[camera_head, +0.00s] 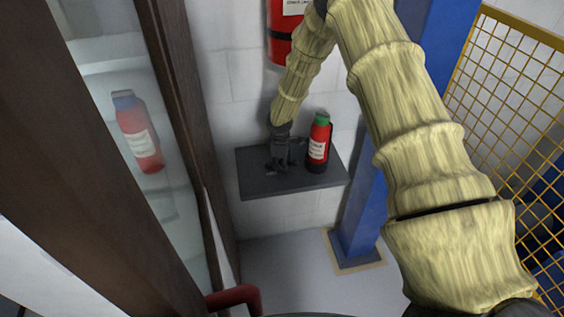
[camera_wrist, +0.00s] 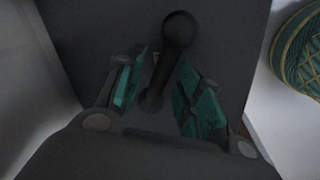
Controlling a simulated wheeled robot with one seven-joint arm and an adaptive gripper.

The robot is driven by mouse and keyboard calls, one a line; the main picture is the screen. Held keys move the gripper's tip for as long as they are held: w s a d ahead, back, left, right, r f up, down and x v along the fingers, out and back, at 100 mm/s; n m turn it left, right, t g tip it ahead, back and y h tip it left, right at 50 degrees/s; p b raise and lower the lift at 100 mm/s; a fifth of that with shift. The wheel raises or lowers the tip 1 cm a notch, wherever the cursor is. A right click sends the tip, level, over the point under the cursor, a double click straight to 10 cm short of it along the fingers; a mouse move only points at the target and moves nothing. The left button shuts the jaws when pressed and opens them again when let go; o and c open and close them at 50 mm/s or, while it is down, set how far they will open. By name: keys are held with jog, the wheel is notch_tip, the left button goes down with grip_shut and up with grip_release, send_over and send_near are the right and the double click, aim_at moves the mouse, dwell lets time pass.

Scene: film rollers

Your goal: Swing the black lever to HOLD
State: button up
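The black lever (camera_wrist: 177,32) has a round knob on a slim stem and rises from a dark grey surface in the wrist view. My gripper (camera_wrist: 160,78) is open, with a teal-padded finger on each side of the lever's stem. The knob shows beyond the fingertips. I cannot tell whether either pad touches the stem. In the head view my gripper (camera_head: 278,162) is low over a dark grey shelf (camera_head: 265,189), and the lever cannot be made out there. No HOLD mark is readable in either view.
A red bottle with a green cap (camera_head: 318,143) stands on the shelf, close right of my gripper. A red extinguisher (camera_head: 279,48) hangs above. A blue post (camera_head: 363,215) and yellow mesh (camera_head: 503,70) are at right, a brown frame (camera_head: 175,100) at left. A round patterned thing (camera_wrist: 302,50) is at the wrist view's right.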

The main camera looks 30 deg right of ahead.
grip_shut()
